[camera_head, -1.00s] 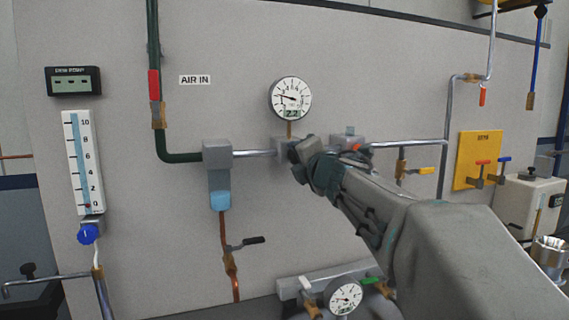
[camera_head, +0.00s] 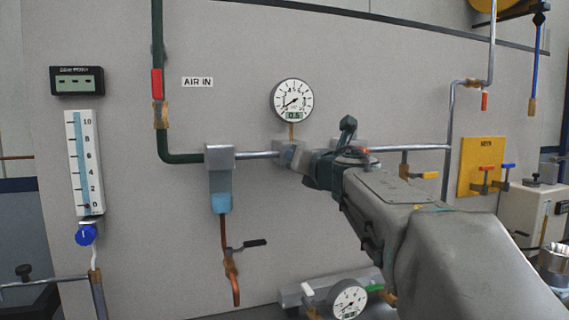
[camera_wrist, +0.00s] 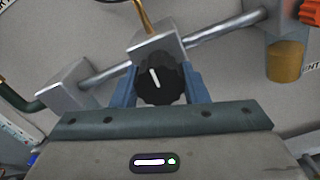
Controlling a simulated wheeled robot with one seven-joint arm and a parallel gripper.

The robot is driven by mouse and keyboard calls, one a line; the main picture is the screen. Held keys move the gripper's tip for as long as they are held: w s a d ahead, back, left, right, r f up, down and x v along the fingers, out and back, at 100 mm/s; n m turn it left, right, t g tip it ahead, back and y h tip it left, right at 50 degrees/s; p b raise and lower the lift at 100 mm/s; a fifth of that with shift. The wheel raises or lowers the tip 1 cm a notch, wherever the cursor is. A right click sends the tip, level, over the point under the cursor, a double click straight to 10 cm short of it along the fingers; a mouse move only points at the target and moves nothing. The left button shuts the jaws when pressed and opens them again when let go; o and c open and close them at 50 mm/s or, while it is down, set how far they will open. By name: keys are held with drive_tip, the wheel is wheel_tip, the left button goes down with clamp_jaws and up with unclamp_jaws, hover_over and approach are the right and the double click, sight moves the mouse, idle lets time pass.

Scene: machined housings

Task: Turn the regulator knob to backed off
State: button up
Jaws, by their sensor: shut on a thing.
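The regulator knob (camera_wrist: 160,84) is black and ribbed with a white pointer line. In the wrist view the line tilts slightly left of straight up. My gripper (camera_wrist: 158,92) has its two blue fingers closed on either side of the knob. In the head view my gripper (camera_head: 300,160) reaches the regulator body (camera_head: 284,147) from the right and hides the knob. The round gauge (camera_head: 292,100) above the regulator has its needle pointing to the lower left, and its small display appears to read 0.5.
A filter with a blue bowl (camera_head: 221,202) hangs left of the regulator on the pipe. A yellow-handled valve (camera_head: 430,175) and a yellow panel (camera_head: 482,165) are at right. A second gauge (camera_head: 348,300) sits below my arm.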

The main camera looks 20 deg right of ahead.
drive_tip(key=shift+n, duration=0.4)
drive_tip(key=o, duration=1)
drive_tip(key=shift+c, duration=0.2)
